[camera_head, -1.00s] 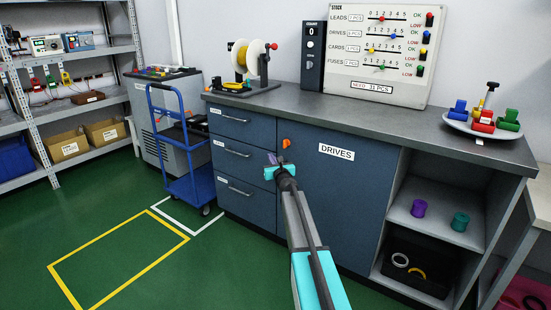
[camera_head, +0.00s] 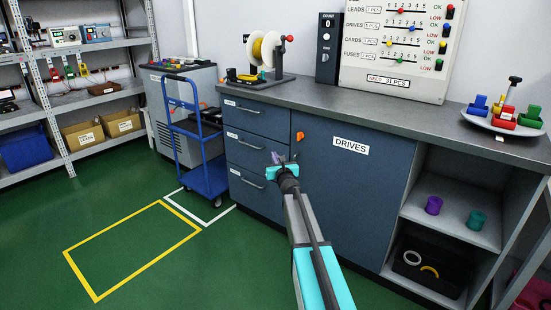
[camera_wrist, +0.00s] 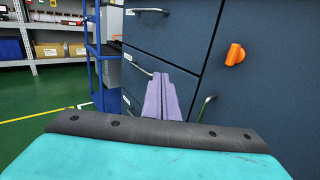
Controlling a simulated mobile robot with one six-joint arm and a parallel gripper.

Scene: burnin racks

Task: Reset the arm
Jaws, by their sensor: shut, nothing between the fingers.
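My arm reaches forward from the bottom of the head view, and my gripper (camera_head: 280,158) is in front of the blue cabinet. In the wrist view its purple fingers (camera_wrist: 163,97) lie together, shut and empty. Behind it are the cabinet's drawers (camera_head: 247,145) with bar handles and the closed door labelled DRIVES (camera_head: 350,180). An orange knob (camera_head: 299,136) sits at the door's upper left, and it also shows in the wrist view (camera_wrist: 235,54). Whether the fingertips touch the cabinet front I cannot tell.
A blue trolley (camera_head: 205,180) stands left of the cabinet. A yellow floor outline (camera_head: 130,250) encloses clear green floor. The worktop (camera_head: 390,112) carries a spool stand (camera_head: 258,60), a stock board (camera_head: 400,45) and a plate of coloured parts (camera_head: 504,124). Open shelves (camera_head: 465,229) are at right.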

